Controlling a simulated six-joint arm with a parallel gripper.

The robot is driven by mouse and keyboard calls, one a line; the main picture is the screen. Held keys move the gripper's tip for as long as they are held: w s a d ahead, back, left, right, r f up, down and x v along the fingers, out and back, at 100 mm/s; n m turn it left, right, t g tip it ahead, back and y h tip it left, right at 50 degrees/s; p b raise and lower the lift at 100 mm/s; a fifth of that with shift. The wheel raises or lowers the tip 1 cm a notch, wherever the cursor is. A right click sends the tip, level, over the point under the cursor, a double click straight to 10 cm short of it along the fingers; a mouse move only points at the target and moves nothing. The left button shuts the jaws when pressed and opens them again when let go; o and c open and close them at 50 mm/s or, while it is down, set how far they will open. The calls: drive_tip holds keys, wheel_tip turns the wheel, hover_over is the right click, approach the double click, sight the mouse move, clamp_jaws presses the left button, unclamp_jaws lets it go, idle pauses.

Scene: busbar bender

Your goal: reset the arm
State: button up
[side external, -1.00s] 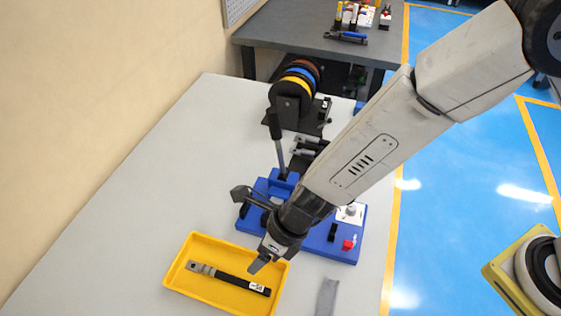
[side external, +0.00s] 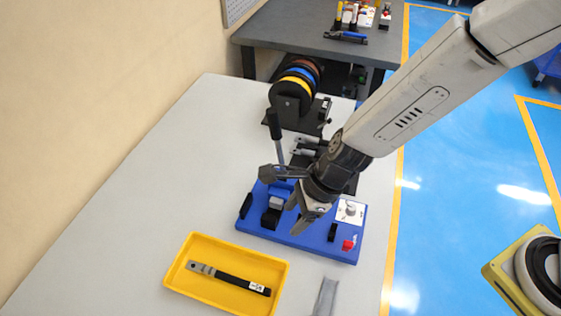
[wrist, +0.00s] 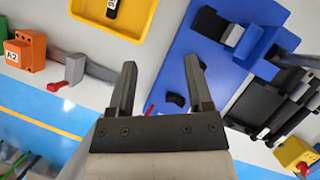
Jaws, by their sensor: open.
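My gripper (side external: 300,219) is raised above the blue busbar bender base (side external: 338,246) in the side external view. In the wrist view my gripper (wrist: 160,80) has its two dark fingers apart with nothing between them. The blue base (wrist: 190,60) lies below and to the right of the fingers there. The bender's lever (side external: 277,135) stands nearly upright with a black grip. A red part (side external: 348,245) and a white dial plate (side external: 350,211) sit at the base's right end.
A yellow tray (side external: 218,303) holds a black bar with a metal lug (side external: 230,278). A grey strip (side external: 325,297) lies right of it. A reel stand (side external: 293,103) stands behind the bender. The table's left side is clear. An orange block marked A2 (wrist: 25,50) shows in the wrist view.

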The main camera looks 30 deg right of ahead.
drive_tip(key=s+d+r+n+h, duration=0.1)
drive_tip(key=d+r+n, duration=0.1)
drive_tip(key=d+n, duration=0.5)
drive_tip(key=s+d+r+n+h, duration=0.2)
drive_tip(key=d+n, duration=0.5)
drive_tip(key=d, duration=0.5)
drive_tip(key=s+d+r+n+t+h, duration=0.1)
drive_tip(key=d+r+n+h, duration=0.1)
drive_tip(key=d+n, duration=0.5)
drive_tip(key=d+r, duration=0.1)
drive_tip(key=d, duration=0.1)
drive_tip(key=shift+s+d, duration=0.25)
drive_tip(key=shift+d, duration=0.1)
